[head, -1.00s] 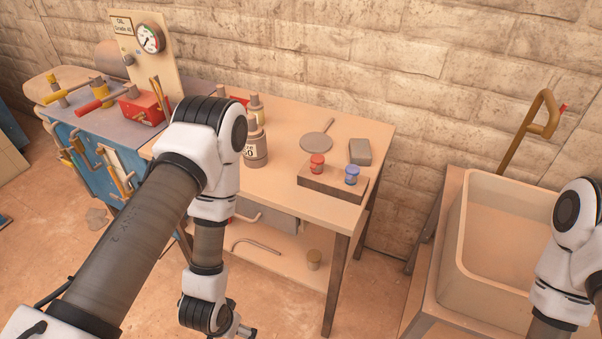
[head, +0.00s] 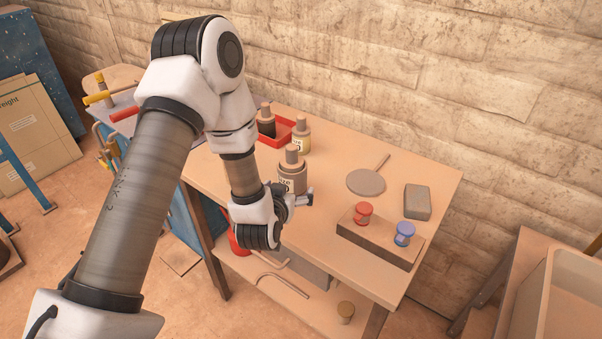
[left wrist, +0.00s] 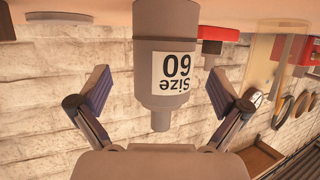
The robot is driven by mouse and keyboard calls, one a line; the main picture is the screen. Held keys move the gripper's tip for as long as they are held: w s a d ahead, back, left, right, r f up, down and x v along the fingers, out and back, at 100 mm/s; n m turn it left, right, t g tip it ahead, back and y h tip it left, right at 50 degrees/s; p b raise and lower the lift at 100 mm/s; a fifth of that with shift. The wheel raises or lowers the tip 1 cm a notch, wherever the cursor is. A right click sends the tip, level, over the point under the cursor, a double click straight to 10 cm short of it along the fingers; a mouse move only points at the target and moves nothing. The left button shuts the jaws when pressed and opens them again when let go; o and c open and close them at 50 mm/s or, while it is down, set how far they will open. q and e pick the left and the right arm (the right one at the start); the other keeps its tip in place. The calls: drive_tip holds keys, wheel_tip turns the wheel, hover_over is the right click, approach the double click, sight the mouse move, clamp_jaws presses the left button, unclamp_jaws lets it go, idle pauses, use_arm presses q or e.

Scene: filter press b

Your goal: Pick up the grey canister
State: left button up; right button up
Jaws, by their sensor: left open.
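The grey canister (head: 291,178) stands upright on the bench, with a narrower neck and a white label. In the left wrist view, which is upside down, the canister (left wrist: 165,38) shows large with "Size 60" on its label. My left gripper (head: 303,198) is at the front of the canister, low over the bench. In the left wrist view its two fingers (left wrist: 160,86) are spread wide, one on each side of the canister, with gaps on both sides. My right gripper is not in view.
A yellow-labelled bottle (head: 301,140) and a dark bottle (head: 266,127) in a red tray (head: 283,126) stand behind the canister. To the right are a round paddle (head: 366,182), a grey block (head: 417,203) and a wooden block (head: 375,242) bearing red and blue pieces.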

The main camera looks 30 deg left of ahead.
use_arm(q)
drive_tip(key=shift+w+d+r, duration=0.1)
drive_tip(key=shift+w+r, duration=0.05)
drive_tip(key=shift+w, duration=0.5)
drive_tip(key=shift+s+a+r+p, duration=0.2)
drive_tip(key=shift+a+r+p, duration=0.3)
drive_tip(key=shift+p, duration=0.35)
drive_tip(key=x, duration=0.5)
drive_tip(key=shift+s+f+p, duration=0.15)
drive_tip(key=shift+f+p, duration=0.15)
drive_tip(key=shift+f, duration=0.05)
drive_tip(key=shift+s+d+r, duration=0.1)
drive_tip(key=shift+s+r, duration=0.15)
drive_tip(key=shift+w+f, duration=0.1)
drive_tip(key=shift+w, duration=0.05)
drive_tip(key=c, duration=1.5)
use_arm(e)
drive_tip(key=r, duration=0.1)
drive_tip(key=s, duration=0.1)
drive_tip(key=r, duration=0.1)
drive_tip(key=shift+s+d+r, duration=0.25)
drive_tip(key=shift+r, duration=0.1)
